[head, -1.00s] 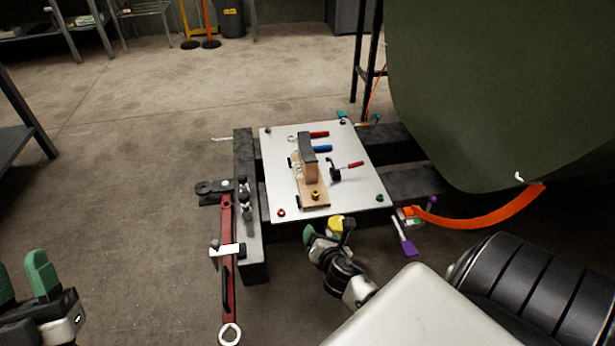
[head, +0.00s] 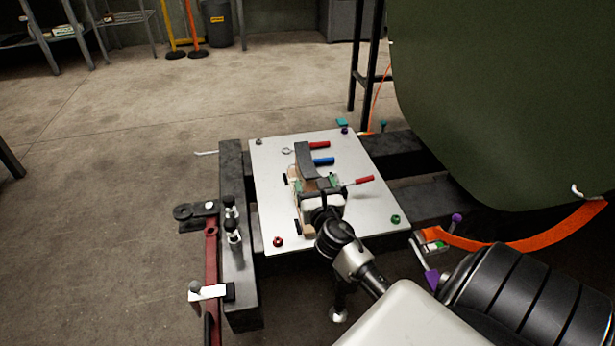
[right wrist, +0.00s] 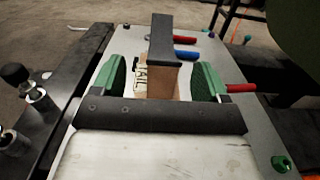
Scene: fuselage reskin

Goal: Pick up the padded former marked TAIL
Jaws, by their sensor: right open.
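The padded former (head: 305,160) stands on the metal plate (head: 272,200); it is a wooden block with a dark curved pad on top. In the right wrist view the former (right wrist: 161,80) shows TAIL lettering on its left side. My right gripper (head: 321,184) is open at the former's near end. In the right wrist view its green fingers (right wrist: 163,76) stand on either side of the block, with gaps visible. The gripper hides the near part of the former's wooden base in the head view. My left gripper is out of view.
Dark beams (head: 234,280) border the plate. The large green panel (head: 490,90) hangs at right, with an orange strap (head: 545,238) below.

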